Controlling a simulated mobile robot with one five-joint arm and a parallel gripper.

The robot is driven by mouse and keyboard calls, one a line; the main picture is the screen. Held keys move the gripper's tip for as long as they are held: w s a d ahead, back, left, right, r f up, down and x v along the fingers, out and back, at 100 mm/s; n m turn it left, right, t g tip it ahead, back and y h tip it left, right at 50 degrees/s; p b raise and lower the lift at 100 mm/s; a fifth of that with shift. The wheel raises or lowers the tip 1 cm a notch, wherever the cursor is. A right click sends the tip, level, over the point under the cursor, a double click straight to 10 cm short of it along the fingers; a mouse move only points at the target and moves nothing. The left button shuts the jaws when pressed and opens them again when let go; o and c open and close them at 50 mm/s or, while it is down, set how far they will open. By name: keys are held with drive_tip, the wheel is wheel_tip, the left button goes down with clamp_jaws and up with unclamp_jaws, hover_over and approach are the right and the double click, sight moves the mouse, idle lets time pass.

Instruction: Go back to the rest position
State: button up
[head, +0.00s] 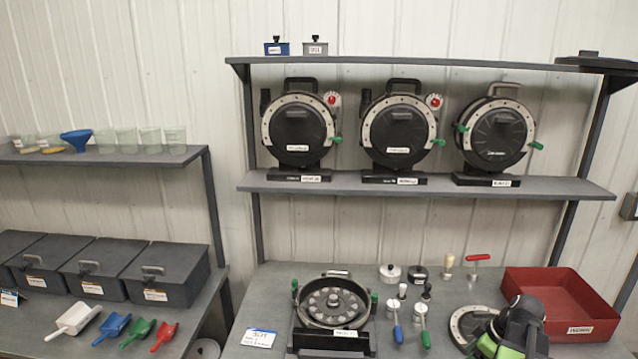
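My gripper (512,332), green and black, shows at the bottom right of the head view, low over the right part of the workbench. It overlaps the right side of a dark round disc or lid (472,322) with a pale rim. I cannot tell whether it touches the disc. Its fingertips are not clear, so its opening and anything between them are hidden. The open seed meter (333,305) sits on the bench to the left, with a ring of round pockets and green knobs.
A red tray (560,292) stands close to the right of my gripper. Hand tools and small weights (390,273) stand between it and the meter. A shelf (420,187) with three closed meters is above. Bins (165,275) and scoops (110,326) are left. A white card (258,338) lies in front.

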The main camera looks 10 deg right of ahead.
drive_tip(key=w+a+f+n+g+b, duration=0.1)
drive_tip(key=w+a+f, duration=0.15)
drive_tip(key=a, duration=0.55)
drive_tip(key=w+a+f+n+b, duration=0.15)
drive_tip(key=w+a, duration=0.25)
drive_tip(key=a, duration=0.4)
drive_tip(key=w+a+f+n+g+b, duration=0.15)
drive_tip(key=w+a, duration=0.25)
drive_tip(key=a, duration=0.5)
drive_tip(key=s+a+f+m+g+h+b, duration=0.1)
drive_tip(key=s+a+f+m+h+b, duration=0.1)
drive_tip(key=a+m, duration=0.8)
drive_tip(key=s+a, duration=0.1)
drive_tip(key=a, duration=0.2)
drive_tip(key=shift+f, duration=0.15)
drive_tip(key=shift+s, duration=0.1)
